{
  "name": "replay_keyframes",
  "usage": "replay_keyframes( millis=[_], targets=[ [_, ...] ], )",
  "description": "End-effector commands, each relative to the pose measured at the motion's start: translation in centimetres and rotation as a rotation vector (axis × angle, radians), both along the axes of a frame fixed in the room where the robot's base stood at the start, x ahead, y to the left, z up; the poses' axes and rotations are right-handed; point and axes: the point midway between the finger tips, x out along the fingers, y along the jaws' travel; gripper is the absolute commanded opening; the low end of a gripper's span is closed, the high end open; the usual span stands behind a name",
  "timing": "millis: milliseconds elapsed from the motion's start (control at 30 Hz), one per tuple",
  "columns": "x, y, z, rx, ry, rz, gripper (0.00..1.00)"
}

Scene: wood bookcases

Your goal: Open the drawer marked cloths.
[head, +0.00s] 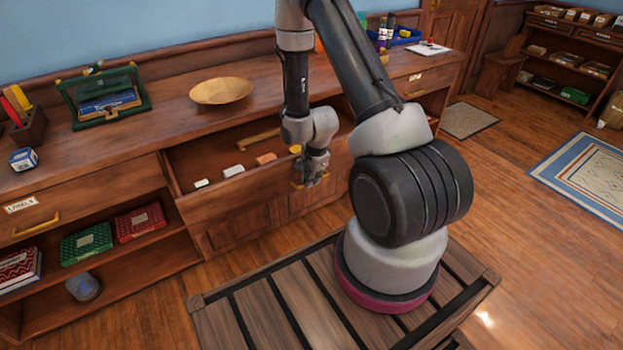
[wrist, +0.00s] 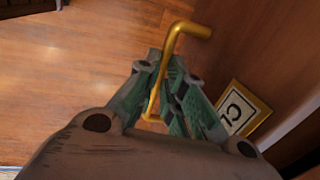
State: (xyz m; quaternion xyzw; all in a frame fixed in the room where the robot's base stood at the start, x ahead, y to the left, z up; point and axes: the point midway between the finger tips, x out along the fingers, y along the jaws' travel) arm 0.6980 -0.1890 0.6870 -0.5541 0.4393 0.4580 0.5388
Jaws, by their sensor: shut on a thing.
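The wooden drawer (head: 232,203) in the middle of the long cabinet stands pulled out, its inside showing in the head view. My gripper (head: 312,180) is at its front. In the wrist view, my gripper's fingers (wrist: 168,85) are shut on the brass handle (wrist: 192,29) of the drawer front. A framed label (wrist: 242,108) beside the handle shows what looks like "CL"; the rest is cut off or hidden. In the head view my gripper hides most of the handle and the label.
Small blocks, a yellow item and a wooden rod lie in the drawer. A wooden bowl (head: 221,91) and a green rack (head: 104,96) stand on the cabinet top. A drawer marked labels (head: 75,205) is at left, shut. Wood floor (head: 545,240) is clear to the right.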

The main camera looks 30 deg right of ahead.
Motion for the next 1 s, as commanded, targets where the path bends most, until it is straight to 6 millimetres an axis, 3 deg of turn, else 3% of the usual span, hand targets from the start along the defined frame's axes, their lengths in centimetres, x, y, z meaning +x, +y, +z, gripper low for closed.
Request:
replay_keyframes(
  millis=[67, 100, 200, 633, 1000],
  targets=[
    [0.0, 0.0, 0.0, 0.000, -0.001, 0.000, 0.00],
    [0.0, 0.0, 0.0, 0.000, -0.001, 0.000, 0.14],
    [0.0, 0.0, 0.0, 0.000, -0.001, 0.000, 0.32],
    [-0.1, 0.0, 1.0, 0.000, -0.001, 0.001, 0.32],
    [-1.7, -0.1, 8.8, -0.001, -0.004, 0.001, 0.32]
  ],
)
